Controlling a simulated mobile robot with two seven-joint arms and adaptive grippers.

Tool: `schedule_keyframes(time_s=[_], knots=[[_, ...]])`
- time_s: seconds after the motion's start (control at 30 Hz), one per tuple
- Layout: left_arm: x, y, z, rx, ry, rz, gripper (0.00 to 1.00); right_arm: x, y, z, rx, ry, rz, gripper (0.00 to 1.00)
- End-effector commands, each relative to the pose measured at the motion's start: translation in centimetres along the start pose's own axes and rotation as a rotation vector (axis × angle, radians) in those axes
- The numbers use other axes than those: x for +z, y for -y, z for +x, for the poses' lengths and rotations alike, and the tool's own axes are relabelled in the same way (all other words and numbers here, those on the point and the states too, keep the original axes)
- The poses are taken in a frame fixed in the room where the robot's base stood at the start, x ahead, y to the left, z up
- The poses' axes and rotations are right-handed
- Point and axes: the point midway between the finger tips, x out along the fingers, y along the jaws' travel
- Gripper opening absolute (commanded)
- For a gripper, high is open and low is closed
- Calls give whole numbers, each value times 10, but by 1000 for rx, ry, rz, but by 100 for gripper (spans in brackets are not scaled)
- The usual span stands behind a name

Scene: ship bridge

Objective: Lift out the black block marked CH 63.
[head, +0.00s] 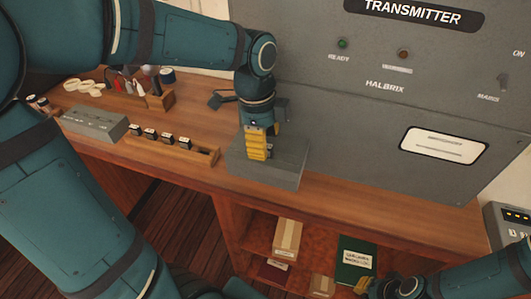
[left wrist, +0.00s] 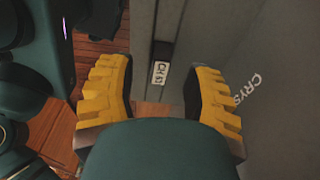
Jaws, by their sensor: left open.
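My left gripper (head: 257,148) is over the grey crystal box (head: 285,175) on the desk, fingers pointing down. In the left wrist view the yellow fingers (left wrist: 158,95) are open, apart on either side of a small black block (left wrist: 163,50). The block has a white label that appears to read CH 63 and sits in the grey box (left wrist: 225,40), whose side lettering begins "CRYS". In the head view my gripper hides the block. My right gripper (head: 388,287) is low at the bottom right; its fingers are too unclear to read.
A wooden rack (head: 195,155) with several black labelled blocks stands left of the box. Another grey box (head: 95,122) lies further left. The grey transmitter cabinet (head: 340,110) rises behind. Shelves below hold a green book (head: 357,262) and a carton (head: 288,238).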

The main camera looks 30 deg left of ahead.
Motion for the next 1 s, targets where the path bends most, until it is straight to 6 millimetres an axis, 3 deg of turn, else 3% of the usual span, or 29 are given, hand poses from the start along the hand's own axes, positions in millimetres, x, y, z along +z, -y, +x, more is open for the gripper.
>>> schedule_keyframes(time_s=[0.13, 0.43, 0.5, 0.6, 1.0], knots=[[1, 0, 18, 0, 1, -1, 50, 1, -2, 5, 0, 1, -1, 0], [0, 0, 20, -1, 0, -1, 53, 0, -2, 5, 0, 0, -1, 0], [0, 0, 20, -1, 0, -1, 29, 0, -2, 5, 0, 0, -1, 0], [0, 0, 20, -1, 0, -1, 0, 0, -2, 5, 0, 0, -1, 0], [0, 0, 17, -2, 0, 0, 0, 0, -2, 4, 0, 0, -1, 0]])
